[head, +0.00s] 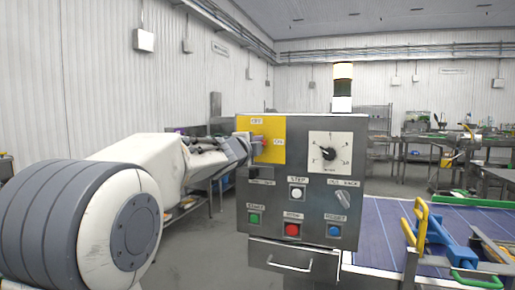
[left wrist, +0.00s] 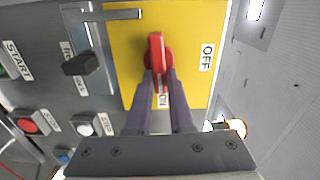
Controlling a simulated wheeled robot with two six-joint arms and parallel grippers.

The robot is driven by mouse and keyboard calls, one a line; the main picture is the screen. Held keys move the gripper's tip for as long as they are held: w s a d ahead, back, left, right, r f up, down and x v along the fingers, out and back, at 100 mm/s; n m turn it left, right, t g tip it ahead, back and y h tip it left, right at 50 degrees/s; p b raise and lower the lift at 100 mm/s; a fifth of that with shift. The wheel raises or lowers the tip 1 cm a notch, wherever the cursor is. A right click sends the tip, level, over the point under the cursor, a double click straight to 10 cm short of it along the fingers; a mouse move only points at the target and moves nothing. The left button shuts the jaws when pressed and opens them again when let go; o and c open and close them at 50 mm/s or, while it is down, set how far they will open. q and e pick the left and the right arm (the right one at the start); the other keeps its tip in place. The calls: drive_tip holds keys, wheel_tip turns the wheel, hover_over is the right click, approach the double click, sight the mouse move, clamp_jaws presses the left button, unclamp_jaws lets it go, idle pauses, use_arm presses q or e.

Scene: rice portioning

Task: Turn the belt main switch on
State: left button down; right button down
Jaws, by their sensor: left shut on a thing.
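The belt main switch is a red handle (left wrist: 156,45) on a yellow plate (left wrist: 122,40), which also shows on the control box in the head view (head: 270,156). My left gripper (left wrist: 159,78) is shut on the handle, a dark finger on each side. The handle's long axis runs toward the ON label (left wrist: 163,100), which sits between the fingers; the OFF label (left wrist: 207,57) lies off to its side. In the head view my left gripper (head: 257,146) reaches the plate from the left and mostly hides the handle. My right gripper is not in view.
A black knob (left wrist: 80,64) and a metal bracket sit beside the plate. A blue conveyor belt (head: 375,225) lies at the right.

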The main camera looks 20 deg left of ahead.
use_arm(q)
drive_tip(key=shift+f+m, duration=0.15)
drive_tip(key=shift+m, duration=0.35)
drive_tip(key=c, duration=0.8)
unclamp_jaws()
drive_tip(key=shift+s, duration=0.15)
drive_tip(key=s, duration=1)
drive_tip(key=shift+a, duration=0.2)
drive_tip(key=shift+s, duration=0.1)
